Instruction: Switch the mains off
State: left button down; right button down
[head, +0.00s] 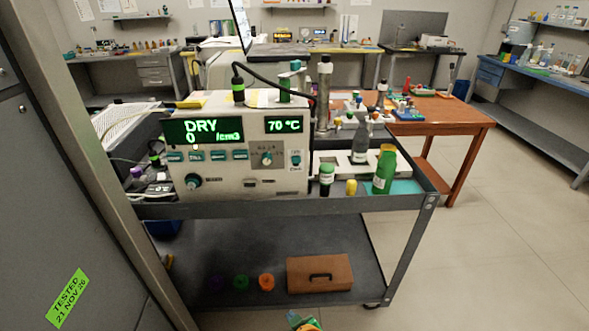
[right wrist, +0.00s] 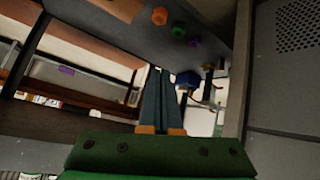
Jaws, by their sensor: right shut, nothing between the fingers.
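The white particle classifier (head: 240,180) stands on the grey cart's top shelf. Its green displays are lit and read "DRY 0 /cm3" and "70 °C". Its front has several teal buttons, a dark round knob (head: 193,181), a dial (head: 267,159) and a small switch (head: 296,159) at the right. I cannot read which control is the mains. My right gripper (head: 305,321) shows only partly at the bottom edge, low in front of the cart and well away from the panel. In the right wrist view its fingers (right wrist: 160,72) are together and empty. My left gripper is out of view.
The cart's top (head: 418,184) carries green, grey and yellow-capped bottles right of the classifier. A brown case (head: 320,273) and coloured caps lie on the lower shelf. A grey cabinet (head: 60,200) stands close at left. The floor at right (head: 500,260) is clear.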

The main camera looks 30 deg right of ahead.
jog(key=w+d+r+m+t+h+b, duration=0.1)
jog(key=w+d+r+t+h+b, duration=0.15)
jog(key=w+r, duration=0.45)
jog(key=w+d+r+m+t+h+b, duration=0.1)
jog(key=w+d+r+t, duration=0.15)
jog(key=w+r, duration=0.45)
jog(key=s+d+r+m+t+h, duration=0.1)
jog(key=d+r+m+t+h, duration=0.1)
jog(key=r, duration=0.9)
jog(key=s+d+r+m+t+h+b, duration=0.1)
jog(key=d+r+m+t+h, duration=0.1)
jog(key=r, duration=0.9)
jog(key=shift+s+d+m+t+h, duration=0.2)
jog(key=shift+d+m+t+h, duration=0.25)
jog(key=shift+h, duration=0.5)
jog(key=shift+r, duration=0.1)
